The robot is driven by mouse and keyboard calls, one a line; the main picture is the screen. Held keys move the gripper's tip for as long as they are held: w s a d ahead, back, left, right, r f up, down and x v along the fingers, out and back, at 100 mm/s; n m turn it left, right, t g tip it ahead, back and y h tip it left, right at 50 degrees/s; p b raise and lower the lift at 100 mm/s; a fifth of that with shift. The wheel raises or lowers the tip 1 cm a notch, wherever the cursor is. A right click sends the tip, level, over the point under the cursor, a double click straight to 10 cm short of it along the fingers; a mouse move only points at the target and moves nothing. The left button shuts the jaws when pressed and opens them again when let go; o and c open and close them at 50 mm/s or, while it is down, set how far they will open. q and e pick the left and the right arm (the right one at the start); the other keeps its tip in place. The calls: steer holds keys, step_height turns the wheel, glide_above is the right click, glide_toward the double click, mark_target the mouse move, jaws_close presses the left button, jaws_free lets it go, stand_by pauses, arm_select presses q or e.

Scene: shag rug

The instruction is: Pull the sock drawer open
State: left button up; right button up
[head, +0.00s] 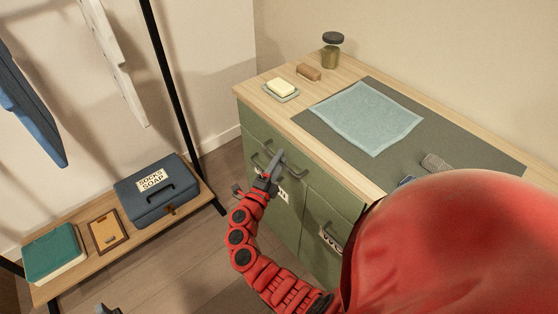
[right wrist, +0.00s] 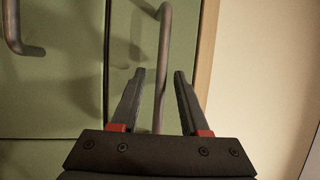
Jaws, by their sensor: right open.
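The green cabinet (head: 272,135) has drawer fronts with grey bar handles. No label that I can read in full marks the sock drawer; one label (head: 283,194) is partly hidden by my gripper and another (head: 331,236) by my arm. My right gripper (head: 275,161) is at the upper fronts, among the handles. In the right wrist view its fingers (right wrist: 158,92) are apart, with a handle bar (right wrist: 163,60) running between them. I cannot tell whether they touch it. A small grey tip (head: 108,309) at the bottom edge may be my left gripper; its jaws cannot be made out.
A second handle (right wrist: 12,30) shows at the left of the wrist view. On the cabinet top are a soap dish (head: 281,91), a brush (head: 309,72), a jar (head: 332,52) and a blue cloth (head: 367,117). A blue "SOCKS SOAP" box (head: 158,190) stands on the rack shelf.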

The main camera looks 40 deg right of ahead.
steer(key=shift+c, duration=0.3)
jaws_close()
stand_by(1.1)
